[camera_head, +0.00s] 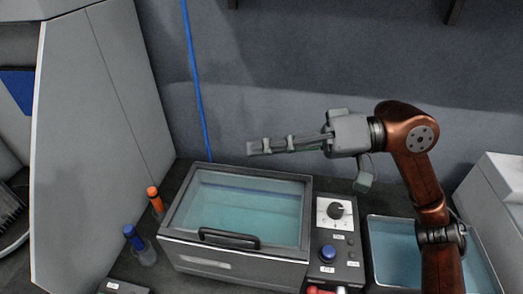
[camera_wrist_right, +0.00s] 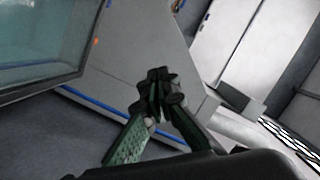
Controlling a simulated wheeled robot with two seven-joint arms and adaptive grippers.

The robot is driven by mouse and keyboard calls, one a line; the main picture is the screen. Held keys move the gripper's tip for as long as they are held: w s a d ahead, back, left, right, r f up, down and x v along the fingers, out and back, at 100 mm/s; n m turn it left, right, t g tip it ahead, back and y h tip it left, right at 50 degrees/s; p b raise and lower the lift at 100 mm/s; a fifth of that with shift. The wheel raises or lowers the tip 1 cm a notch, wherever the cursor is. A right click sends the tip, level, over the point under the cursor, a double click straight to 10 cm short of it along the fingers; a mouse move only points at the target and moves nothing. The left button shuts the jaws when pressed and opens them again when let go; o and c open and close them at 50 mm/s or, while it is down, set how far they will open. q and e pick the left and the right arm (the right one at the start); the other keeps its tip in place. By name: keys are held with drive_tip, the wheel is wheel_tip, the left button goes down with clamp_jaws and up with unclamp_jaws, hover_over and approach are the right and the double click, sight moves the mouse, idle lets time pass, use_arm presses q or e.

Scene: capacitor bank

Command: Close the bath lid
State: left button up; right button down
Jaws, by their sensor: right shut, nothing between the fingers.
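The bath (camera_head: 235,268) is a dark grey box in the middle of the head view. Its lid (camera_head: 167,217) has a dark frame around a clear pane, with teal water showing through. The lid lies flat on the bath and looks closed, with its black handle (camera_head: 229,239) along the front edge. My right gripper (camera_head: 252,147) is shut and empty, pointing left above the lid's back edge and apart from it. In the right wrist view its fingertips (camera_wrist_right: 156,88) meet, and a framed pane (camera_wrist_right: 45,35) shows at upper left. My left gripper is not in view.
A control panel (camera_head: 338,248) with a black knob and blue button stands right of the bath. An open water tray (camera_head: 383,262) is further right. Orange-capped (camera_head: 155,203) and blue-capped (camera_head: 139,246) bottles stand left. A tall grey cabinet (camera_head: 95,130) rises at left.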

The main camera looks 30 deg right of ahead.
wheel_tip(320, 180, up, 9)
idle(0.3)
